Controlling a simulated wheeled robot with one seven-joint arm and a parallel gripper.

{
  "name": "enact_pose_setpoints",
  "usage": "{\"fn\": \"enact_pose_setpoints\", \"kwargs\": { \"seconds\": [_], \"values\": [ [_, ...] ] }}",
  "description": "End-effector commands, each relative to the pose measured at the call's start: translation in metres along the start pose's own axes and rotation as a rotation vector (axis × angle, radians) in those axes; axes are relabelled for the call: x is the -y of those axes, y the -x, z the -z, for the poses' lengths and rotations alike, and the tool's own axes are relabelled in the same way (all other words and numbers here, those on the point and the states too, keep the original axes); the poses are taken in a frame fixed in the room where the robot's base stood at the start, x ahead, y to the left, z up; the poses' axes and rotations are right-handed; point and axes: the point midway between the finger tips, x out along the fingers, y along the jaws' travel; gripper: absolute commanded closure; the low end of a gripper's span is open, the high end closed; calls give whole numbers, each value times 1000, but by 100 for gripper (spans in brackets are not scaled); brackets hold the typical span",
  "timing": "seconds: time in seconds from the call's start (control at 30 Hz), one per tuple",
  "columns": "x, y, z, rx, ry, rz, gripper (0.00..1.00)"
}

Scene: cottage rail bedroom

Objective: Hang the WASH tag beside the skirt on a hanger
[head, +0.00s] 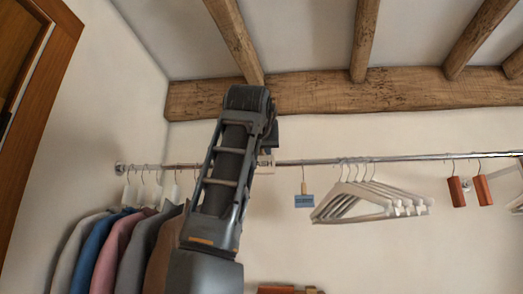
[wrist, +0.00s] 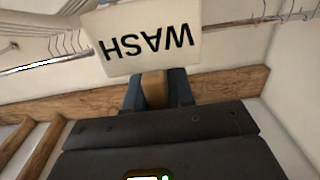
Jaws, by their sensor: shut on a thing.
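The WASH tag (wrist: 148,38) is a cream card with black letters, upside down in the wrist view. My gripper (wrist: 157,88) is shut on a tan part at its edge, between two blue-grey fingers. In the head view a small cream piece of the tag (head: 265,160) shows beside my arm, in front of or near the rail (head: 330,161); I cannot tell whether it touches the rail. My gripper is mostly hidden behind my arm there. I cannot make out a skirt; my arm covers part of the rail.
Several jackets (head: 88,250) hang at the left. A blue tag (head: 304,201) hangs right of my arm, then several empty white hangers (head: 350,203) and two red-brown blocks (head: 456,191). Wooden beams (head: 380,92) cross above. The rail between the hangers and blocks is bare.

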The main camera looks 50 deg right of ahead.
Motion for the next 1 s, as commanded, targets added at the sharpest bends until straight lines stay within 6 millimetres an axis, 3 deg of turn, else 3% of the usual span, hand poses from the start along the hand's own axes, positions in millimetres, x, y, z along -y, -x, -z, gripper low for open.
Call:
{"fn": "enact_pose_setpoints", "kwargs": {
  "seconds": [1.0],
  "values": [
    [0,74,0,-1,0,1,100]
  ]
}}
